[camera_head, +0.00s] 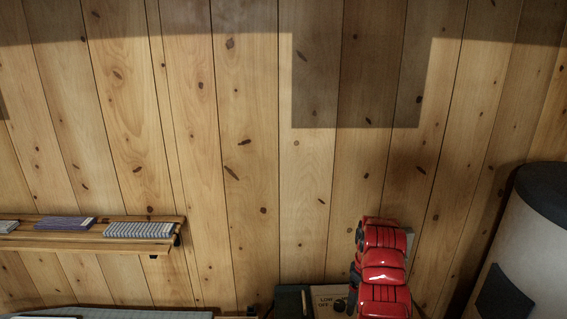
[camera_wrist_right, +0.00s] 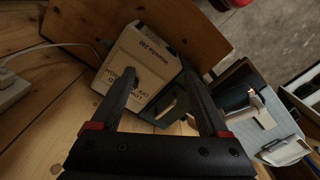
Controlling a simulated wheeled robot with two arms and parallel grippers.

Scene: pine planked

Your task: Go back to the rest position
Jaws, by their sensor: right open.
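My right gripper (camera_wrist_right: 160,68) is open in the right wrist view, with its two black fingers apart. A cream box with dark printed lettering and a dark knob (camera_wrist_right: 150,48) shows beyond and between the fingers. I cannot tell whether the fingers touch it. In the head view the red links of my arm rise at the lower right, and their gripper is out of sight. My left gripper is in neither view.
A wooden shelf (camera_head: 160,236) with folded cloths is on the plank wall (camera_head: 235,130) at left. A pale cylinder with a dark top (camera_head: 525,240) stands at right. A white power strip (camera_wrist_right: 14,92) lies at the wrist view's left edge. A pale blue-grey item (camera_wrist_right: 262,128) is at its right.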

